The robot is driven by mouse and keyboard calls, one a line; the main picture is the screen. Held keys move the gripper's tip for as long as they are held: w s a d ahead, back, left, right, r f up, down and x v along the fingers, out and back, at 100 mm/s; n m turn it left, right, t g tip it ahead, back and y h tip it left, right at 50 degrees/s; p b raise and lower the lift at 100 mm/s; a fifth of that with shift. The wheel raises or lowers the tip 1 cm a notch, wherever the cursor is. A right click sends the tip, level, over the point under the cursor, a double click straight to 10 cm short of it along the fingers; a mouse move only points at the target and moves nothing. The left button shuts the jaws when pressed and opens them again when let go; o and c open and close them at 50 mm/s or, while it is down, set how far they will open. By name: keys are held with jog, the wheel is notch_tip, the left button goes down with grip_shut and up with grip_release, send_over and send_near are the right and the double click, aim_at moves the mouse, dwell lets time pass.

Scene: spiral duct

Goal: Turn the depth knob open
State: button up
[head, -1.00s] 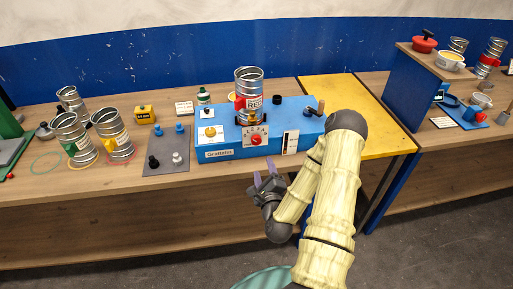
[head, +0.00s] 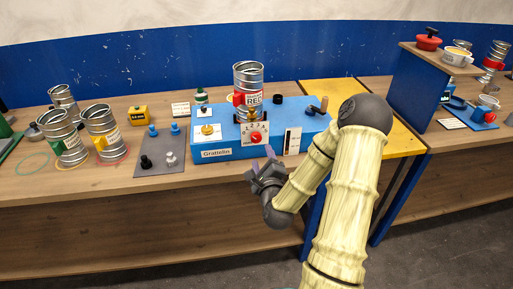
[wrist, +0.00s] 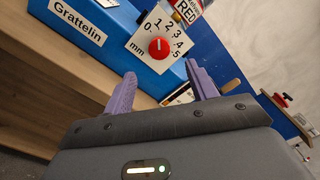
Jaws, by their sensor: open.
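The depth knob is a red round knob (head: 256,139) on a white plate with numbers and "mm", on the front of the blue machine (head: 222,143) labelled Grattelin. In the wrist view the red knob (wrist: 159,48) shows beyond the fingers, between them in the picture, with a light mark on its face. My gripper (head: 260,161) is open and empty, just below and in front of the knob plate. In the wrist view the two purple fingers of my gripper (wrist: 162,85) stand wide apart and do not touch the knob.
A metal can labelled RED (head: 248,88) sits on the machine. A brass knob (head: 208,129) is at the machine's left and a black-and-white gauge strip (head: 292,141) right of the number plate. A grey board (head: 160,150) with small pegs lies left. Several cans stand farther left.

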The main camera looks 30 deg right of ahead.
aim_at(256, 139)
jog(key=shift+w+f+b, duration=0.25)
jog(key=shift+w+b, duration=0.15)
jog(key=shift+b, duration=1.65)
jog(key=p+x, duration=0.1)
jog(key=x, duration=0.7)
jog(key=shift+w+d+r+p, duration=0.1)
jog(key=shift+w+r+p, duration=0.1)
jog(key=shift+w+p, duration=0.2)
jog(key=c, duration=1)
